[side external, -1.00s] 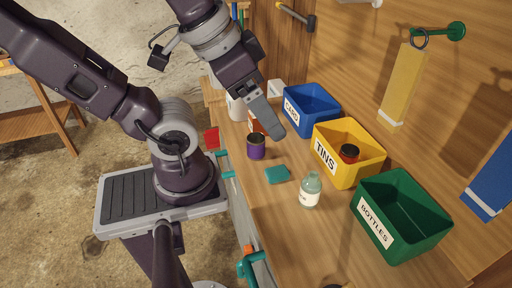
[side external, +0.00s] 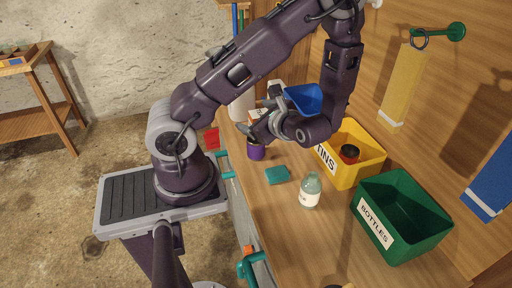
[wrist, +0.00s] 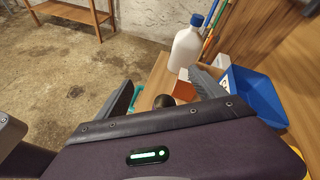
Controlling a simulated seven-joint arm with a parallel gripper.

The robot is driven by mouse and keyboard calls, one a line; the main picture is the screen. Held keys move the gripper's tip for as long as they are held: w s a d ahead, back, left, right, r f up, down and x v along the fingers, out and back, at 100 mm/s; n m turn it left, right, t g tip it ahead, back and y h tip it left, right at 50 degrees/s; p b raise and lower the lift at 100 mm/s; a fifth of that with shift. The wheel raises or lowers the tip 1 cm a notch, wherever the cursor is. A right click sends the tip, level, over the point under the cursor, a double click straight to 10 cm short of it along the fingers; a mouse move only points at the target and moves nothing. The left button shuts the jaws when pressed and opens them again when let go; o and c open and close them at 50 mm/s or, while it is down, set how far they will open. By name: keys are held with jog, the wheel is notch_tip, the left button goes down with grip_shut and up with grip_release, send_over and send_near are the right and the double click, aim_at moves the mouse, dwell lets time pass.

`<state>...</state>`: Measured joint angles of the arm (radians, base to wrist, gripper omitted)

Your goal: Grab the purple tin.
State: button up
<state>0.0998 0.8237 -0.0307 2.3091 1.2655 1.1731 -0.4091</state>
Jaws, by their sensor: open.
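The purple tin (side external: 256,153) stands upright on the workbench, its upper part partly covered by my gripper in the side view. My gripper (side external: 250,134) is just above and beside the tin. In the wrist view my gripper (wrist: 163,92) has its fingers spread apart, with a dark round top (wrist: 164,101), which looks like the tin's, between and beyond them. The lower part of the tin is hidden there by my gripper's body. Whether a finger touches the tin I cannot tell.
A yellow TINS bin (side external: 349,170) holds a dark red-topped tin (side external: 349,154). A green BOTTLES bin (side external: 400,220) and a blue bin (side external: 305,98) stand beside it. A glass bottle (side external: 311,190) and teal block (side external: 277,175) are near the tin. A white bottle (wrist: 186,45) stands behind.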

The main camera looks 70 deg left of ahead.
aim_at(259, 148)
jog(key=f+m+t, duration=0.1)
jog(key=f+m, duration=0.1)
jog(key=f, duration=0.2)
jog(key=w+a+f+m+t, duration=0.1)
jog(key=f+m+t, duration=0.1)
jog(key=f, duration=0.3)
jog(key=w+a+f+m+t, duration=0.1)
jog(key=f+m, duration=0.3)
jog(key=shift+w+a+f, duration=0.1)
jog(key=shift+f, duration=0.3)
jog(key=shift+a+f+m+t, duration=0.1)
jog(key=shift+f+m+t, duration=0.2)
jog(key=shift+f+t, duration=0.1)
jog(key=x, duration=0.6)
jog(key=shift+s+a+r, duration=0.2)
jog(key=shift+s+a, duration=0.1)
jog(key=shift+a, duration=0.3)
jog(key=c, duration=1.4)
